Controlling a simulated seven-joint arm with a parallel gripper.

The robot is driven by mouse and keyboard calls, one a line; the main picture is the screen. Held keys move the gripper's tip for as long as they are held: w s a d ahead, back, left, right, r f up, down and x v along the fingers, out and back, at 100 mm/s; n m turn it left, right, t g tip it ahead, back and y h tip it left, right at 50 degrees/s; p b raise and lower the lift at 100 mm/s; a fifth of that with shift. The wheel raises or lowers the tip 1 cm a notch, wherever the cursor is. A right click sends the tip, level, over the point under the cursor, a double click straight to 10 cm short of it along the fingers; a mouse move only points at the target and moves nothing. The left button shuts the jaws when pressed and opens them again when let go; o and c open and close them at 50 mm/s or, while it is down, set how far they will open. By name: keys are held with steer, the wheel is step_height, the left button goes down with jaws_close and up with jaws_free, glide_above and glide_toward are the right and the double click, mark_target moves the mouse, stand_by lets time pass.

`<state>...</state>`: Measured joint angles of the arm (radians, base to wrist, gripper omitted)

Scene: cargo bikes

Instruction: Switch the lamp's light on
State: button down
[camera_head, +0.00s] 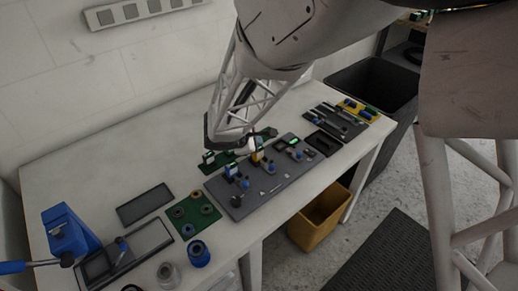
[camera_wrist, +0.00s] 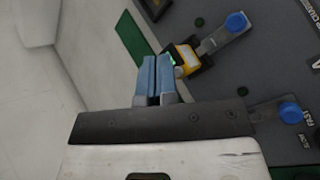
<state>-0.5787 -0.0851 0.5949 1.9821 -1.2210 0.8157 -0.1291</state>
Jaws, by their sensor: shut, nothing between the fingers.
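I cannot pick out a lamp for certain. A dark grey control board (camera_head: 270,188) lies on the bench and carries several blue-knobbed levers. A small yellow-and-black part (camera_wrist: 187,58) on the board is right beside my gripper's fingertips; in the head view it shows as a yellow spot (camera_head: 257,157). A small green glow shows by the fingertips in the wrist view. My gripper (camera_wrist: 157,62) has its two blue fingers together, with nothing between them. Whether the fingertips touch the yellow part I cannot tell. In the head view my arm hides most of the gripper.
A blue-knobbed lever (camera_wrist: 237,24) and another blue knob (camera_wrist: 290,112) stand near my gripper. A green mat (camera_head: 193,215) with rings, a blue spool (camera_head: 199,254) and a blue device (camera_head: 68,232) are at left. A yellow bin (camera_head: 318,218) stands below the bench.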

steer(key=shift+f, duration=0.6)
stand_by(1.1)
steer(key=shift+r, duration=0.55)
steer(key=shift+r, duration=0.1)
stand_by(0.3)
steer(key=shift+r, duration=3)
